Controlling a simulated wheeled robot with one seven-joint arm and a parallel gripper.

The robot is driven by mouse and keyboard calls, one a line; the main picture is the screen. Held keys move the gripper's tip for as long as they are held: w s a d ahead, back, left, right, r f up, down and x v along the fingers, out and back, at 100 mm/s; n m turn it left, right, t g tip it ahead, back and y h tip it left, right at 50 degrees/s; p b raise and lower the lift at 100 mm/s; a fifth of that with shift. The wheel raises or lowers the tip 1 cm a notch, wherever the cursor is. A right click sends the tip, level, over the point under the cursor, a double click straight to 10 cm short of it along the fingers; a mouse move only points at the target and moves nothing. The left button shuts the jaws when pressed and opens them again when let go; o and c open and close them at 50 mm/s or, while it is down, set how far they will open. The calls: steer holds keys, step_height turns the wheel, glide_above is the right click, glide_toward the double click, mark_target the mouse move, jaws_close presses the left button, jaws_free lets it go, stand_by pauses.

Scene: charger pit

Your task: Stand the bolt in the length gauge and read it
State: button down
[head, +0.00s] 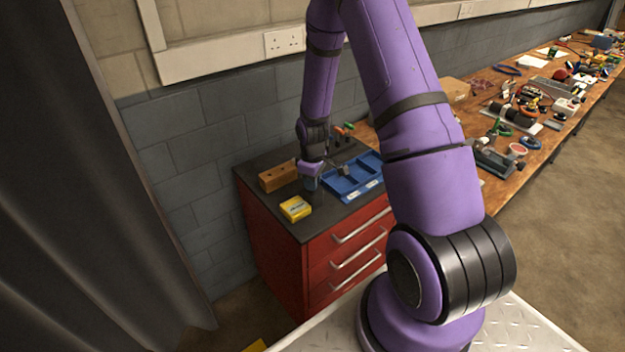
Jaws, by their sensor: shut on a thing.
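My gripper (310,184) is small in the head view, pointing down over the black top of the red drawer cabinet. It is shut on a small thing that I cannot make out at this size. I cannot pick out the bolt for certain. A wooden block (275,179) with dark holes in it stands just left of my gripper, towards the wall. It may be the length gauge, but I cannot tell. My gripper appears apart from the block.
A blue compartment tray (340,185) lies right of my gripper. A yellow box (296,208) lies in front of it, near the cabinet's (322,243) front edge. A cluttered wooden bench (530,150) runs right along the wall. A grey curtain (75,200) hangs at left.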

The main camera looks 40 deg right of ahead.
steer(key=shift+f, duration=0.25)
steer(key=c, duration=0.9)
jaws_free()
step_height(320, 180, up, 11)
steer(key=shift+f, duration=0.1)
stand_by(0.5)
